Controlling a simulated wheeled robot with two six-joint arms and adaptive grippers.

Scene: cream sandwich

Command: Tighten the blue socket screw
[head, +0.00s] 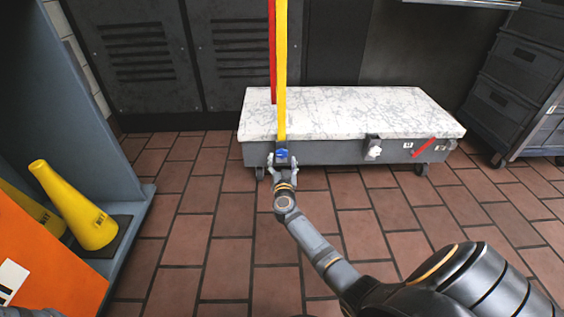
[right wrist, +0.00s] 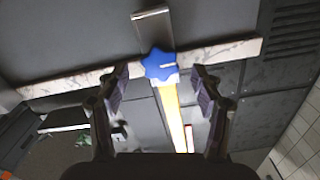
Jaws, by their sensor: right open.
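The blue socket screw (head: 282,154) is on the front side of a low grey cart, at the foot of a tall yellow bar (head: 281,80). In the right wrist view it shows as a blue star-shaped head (right wrist: 158,66) with a pale mark. My right gripper (head: 284,166) is open just in front of the screw. In the right wrist view its two fingers (right wrist: 161,88) stand apart, with the screw head between and slightly beyond their tips. I cannot tell whether either finger touches it. My left gripper is not in view.
The cart has a marble top (head: 350,110) and casters. A white knob (head: 374,151) and a red handle (head: 424,147) are on its front. A red bar (head: 272,50) stands beside the yellow one. Yellow cones (head: 85,215) are left; dark drawers (head: 510,90) are right. The tiled floor is clear.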

